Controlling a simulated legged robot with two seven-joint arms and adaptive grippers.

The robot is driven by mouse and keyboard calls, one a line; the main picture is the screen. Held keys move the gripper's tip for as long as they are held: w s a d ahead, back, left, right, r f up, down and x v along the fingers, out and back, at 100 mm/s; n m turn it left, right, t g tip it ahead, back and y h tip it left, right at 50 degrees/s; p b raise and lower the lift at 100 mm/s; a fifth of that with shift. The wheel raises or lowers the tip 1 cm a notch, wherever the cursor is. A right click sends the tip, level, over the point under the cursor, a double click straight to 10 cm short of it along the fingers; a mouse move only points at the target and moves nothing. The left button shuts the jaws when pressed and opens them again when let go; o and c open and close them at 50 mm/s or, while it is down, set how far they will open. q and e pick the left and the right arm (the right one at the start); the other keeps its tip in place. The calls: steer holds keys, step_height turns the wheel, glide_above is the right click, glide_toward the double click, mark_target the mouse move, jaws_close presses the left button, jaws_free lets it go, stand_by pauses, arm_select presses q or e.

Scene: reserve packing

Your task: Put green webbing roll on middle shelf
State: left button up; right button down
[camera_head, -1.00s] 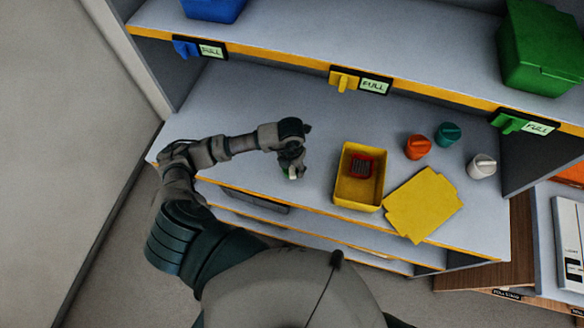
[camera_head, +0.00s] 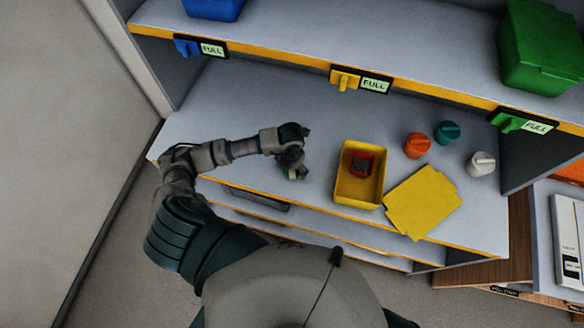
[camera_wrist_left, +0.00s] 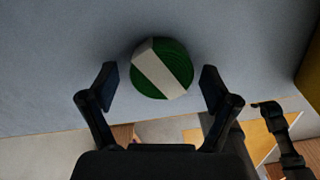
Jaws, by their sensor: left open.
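The green webbing roll (camera_wrist_left: 179,61) is a round green coil with a pale band across it. In the left wrist view it lies on the grey shelf surface (camera_wrist_left: 50,70), between and just beyond my open left fingers (camera_wrist_left: 160,85). In the head view only a small green bit of the roll (camera_head: 291,174) shows under my left gripper (camera_head: 291,168), which points down over the middle shelf (camera_head: 240,100). The fingers stand apart on either side of the roll with gaps.
An open yellow box (camera_head: 346,198) with a red item (camera_head: 361,165) stands right of the gripper. A yellow lid (camera_head: 424,202) lies beside it. Orange (camera_head: 417,146), teal (camera_head: 447,132) and white (camera_head: 482,164) knobbed pieces stand further right. The upper shelf (camera_head: 330,45) overhangs behind.

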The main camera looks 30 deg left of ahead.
arm_select(q)
steer(key=shift+a, duration=0.1)
steer(key=shift+a+r, duration=0.1)
steer(key=shift+r, duration=0.1)
step_height(320, 180, up, 12)
steer(key=b, duration=0.1)
steer(key=shift+f, duration=0.1)
stand_by(0.3)
